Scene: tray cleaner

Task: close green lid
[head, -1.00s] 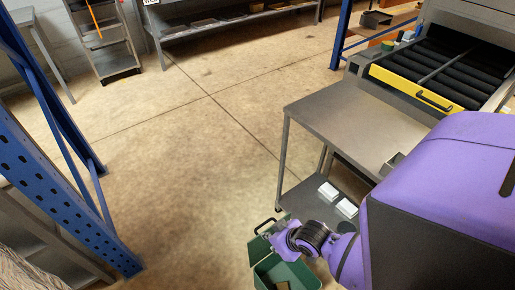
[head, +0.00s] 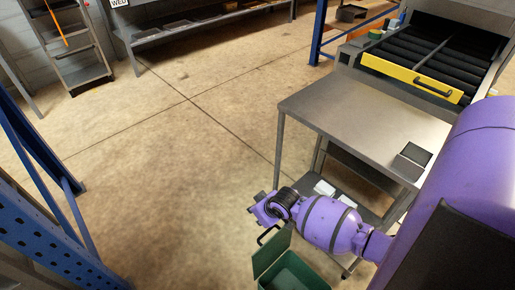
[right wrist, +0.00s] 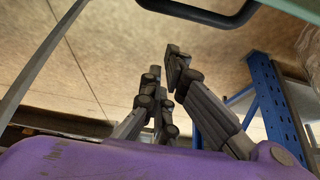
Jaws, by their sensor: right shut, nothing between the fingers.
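The green box (head: 300,272) is at the bottom of the head view, partly cut off by the frame edge. Its green lid (head: 271,252) stands open, raised along the box's left side, with a black handle (head: 266,236) at its upper edge. My right gripper (head: 256,207) is just above and beyond the lid, apart from it as far as I can tell. In the right wrist view the right fingers (right wrist: 174,78) are shut and empty, and the black handle (right wrist: 205,14) shows at the top. My left gripper is out of view.
A grey metal table (head: 350,115) with a lower shelf stands right beside the box and my right arm. White boxes (head: 324,188) lie on that shelf. A blue rack (head: 55,235) stands at the left. The floor between is clear.

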